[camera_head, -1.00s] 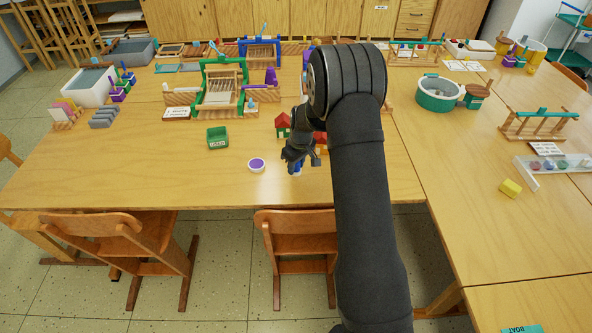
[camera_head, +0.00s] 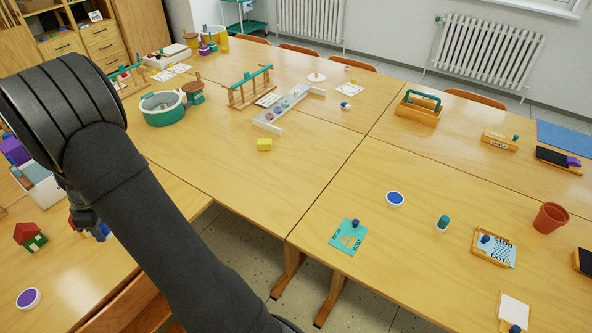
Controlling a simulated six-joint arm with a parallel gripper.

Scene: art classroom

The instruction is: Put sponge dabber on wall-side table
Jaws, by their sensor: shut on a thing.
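My gripper (camera_head: 90,222) is at the lower left, low over the near-left table and mostly hidden behind my own arm. It is shut on a small blue thing (camera_head: 102,232), of which only a bit shows. I cannot tell for certain that this is the sponge dabber. The wall-side table (camera_head: 385,165) stretches across the middle and right, towards the radiators. Several small items stand on it.
On the tables to the right are a yellow block (camera_head: 264,145), a wooden rack (camera_head: 250,88), a teal card (camera_head: 348,237), a blue-topped dish (camera_head: 395,199), a green-topped piece (camera_head: 443,223) and a terracotta pot (camera_head: 550,218). Bare wood lies between them. A house block (camera_head: 30,237) stands left of my gripper.

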